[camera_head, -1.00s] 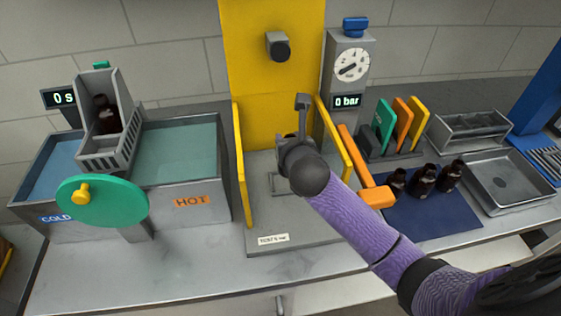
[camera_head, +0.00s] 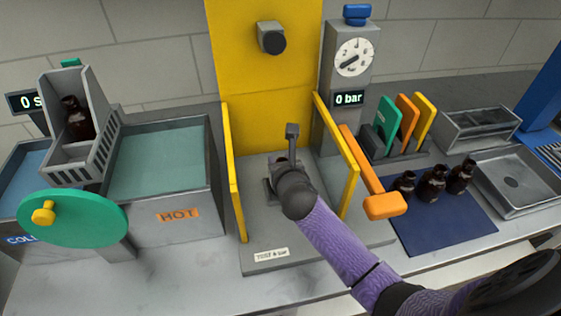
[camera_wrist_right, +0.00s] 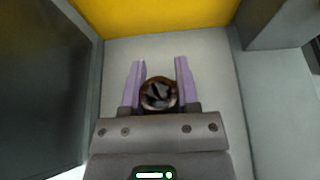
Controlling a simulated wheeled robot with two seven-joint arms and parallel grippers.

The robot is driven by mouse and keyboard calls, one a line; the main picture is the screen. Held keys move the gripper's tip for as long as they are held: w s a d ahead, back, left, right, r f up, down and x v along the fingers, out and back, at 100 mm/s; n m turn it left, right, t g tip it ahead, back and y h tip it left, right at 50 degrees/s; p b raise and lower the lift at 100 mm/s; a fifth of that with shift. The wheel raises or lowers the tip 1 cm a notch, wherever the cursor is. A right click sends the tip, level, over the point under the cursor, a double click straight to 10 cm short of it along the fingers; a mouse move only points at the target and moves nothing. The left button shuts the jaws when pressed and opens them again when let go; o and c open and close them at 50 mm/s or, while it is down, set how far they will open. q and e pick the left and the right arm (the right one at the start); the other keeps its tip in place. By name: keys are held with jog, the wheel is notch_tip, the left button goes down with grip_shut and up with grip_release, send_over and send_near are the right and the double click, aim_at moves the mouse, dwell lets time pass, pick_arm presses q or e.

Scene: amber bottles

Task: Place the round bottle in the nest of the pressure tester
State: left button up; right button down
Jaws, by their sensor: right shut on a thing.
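My right gripper (camera_wrist_right: 160,82) is shut on a round amber bottle (camera_wrist_right: 158,96), seen from above between the two fingers in the wrist view. In the head view my right gripper (camera_head: 290,158) is between the yellow side guards of the pressure tester (camera_head: 268,228), low over its grey base. The wrist hides the bottle and most of the nest there, so I cannot tell whether the bottle touches the nest. The tester's display reads 0 bar. My left gripper is not in view.
An orange lever (camera_head: 384,204) stands right of the tester. Several amber bottles (camera_head: 433,182) stand on a blue mat (camera_head: 448,222). A metal tray (camera_head: 515,182) is farther right. Hot and cold baths with a green wheel (camera_head: 72,218) are at left.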

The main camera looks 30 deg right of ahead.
jog(key=shift+c, duration=1.7)
grip_release()
jog(key=shift+s+r, duration=0.15)
jog(key=shift+r, duration=0.05)
jog(key=p+v, duration=0.3)
jog(key=v, duration=0.8)
jog(key=shift+s+a+p, duration=0.2)
jog(key=shift+s+p, duration=0.15)
jog(key=shift+p, duration=0.05)
